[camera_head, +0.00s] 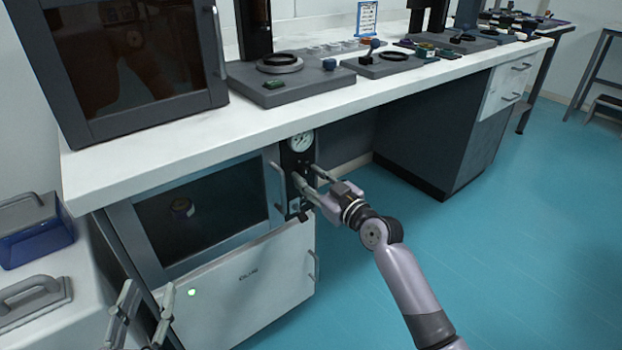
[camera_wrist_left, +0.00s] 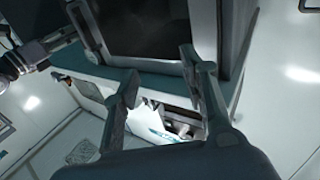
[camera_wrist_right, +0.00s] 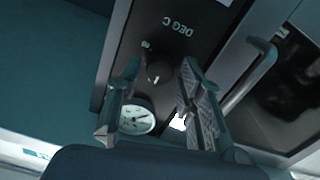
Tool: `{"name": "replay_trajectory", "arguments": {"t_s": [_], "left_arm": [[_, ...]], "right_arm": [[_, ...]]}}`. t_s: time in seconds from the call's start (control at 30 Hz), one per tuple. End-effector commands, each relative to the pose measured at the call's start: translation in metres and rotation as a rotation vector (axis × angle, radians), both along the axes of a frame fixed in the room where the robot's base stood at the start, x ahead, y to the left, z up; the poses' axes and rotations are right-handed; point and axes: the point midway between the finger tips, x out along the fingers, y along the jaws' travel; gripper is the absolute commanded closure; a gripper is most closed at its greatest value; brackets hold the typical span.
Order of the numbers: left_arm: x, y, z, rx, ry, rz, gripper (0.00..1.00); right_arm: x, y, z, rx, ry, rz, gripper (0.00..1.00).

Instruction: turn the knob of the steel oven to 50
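The steel oven (camera_head: 246,290) stands under the white bench, with a dark window door and a narrow black control panel at its right. A round white gauge (camera_head: 301,142) sits at the panel's top. In the right wrist view, the black knob (camera_wrist_right: 158,72) with a pale mark appears between the fingertips, near upside-down "DEG C" lettering; the gauge (camera_wrist_right: 137,118) shows too. My right gripper (camera_head: 309,179) is open at the panel; whether its fingers touch the knob I cannot tell. The knob's setting is unreadable. My left gripper (camera_head: 149,292) is open and empty at lower left.
An oven door handle (camera_wrist_right: 250,75) runs close beside the right gripper. Another dark-windowed cabinet (camera_head: 150,112) and microscope-like stands (camera_head: 290,88) are on the bench (camera_head: 110,166). A white surface with a blue box (camera_head: 38,238) is at left.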

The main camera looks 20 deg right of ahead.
Motion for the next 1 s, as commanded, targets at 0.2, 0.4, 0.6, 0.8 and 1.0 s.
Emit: {"name": "replay_trajectory", "arguments": {"t_s": [0.2,0.4,0.6,0.8,1.0], "left_arm": [[0.0,0.0,0.0,0.0,0.0,0.0,0.6],[0.0,0.0,0.0,0.0,0.0,0.0,0.6],[0.0,0.0,0.0,0.0,0.0,0.0,0.6],[0.0,0.001,-0.004,0.007,0.03,0.001,0.6],[-0.004,0.006,-0.032,0.045,0.175,0.013,0.6]], "right_arm": [[0.0,0.0,0.0,0.0,0.0,0.0,0.82],[0.0,0.0,0.0,0.0,0.0,0.0,0.95],[0.0,0.0,0.0,0.001,0.0,0.0,1.0],[0.0,0.0,0.0,0.026,0.011,0.001,1.0],[0.0,0.0,0.001,0.116,0.044,0.001,1.0]]}}
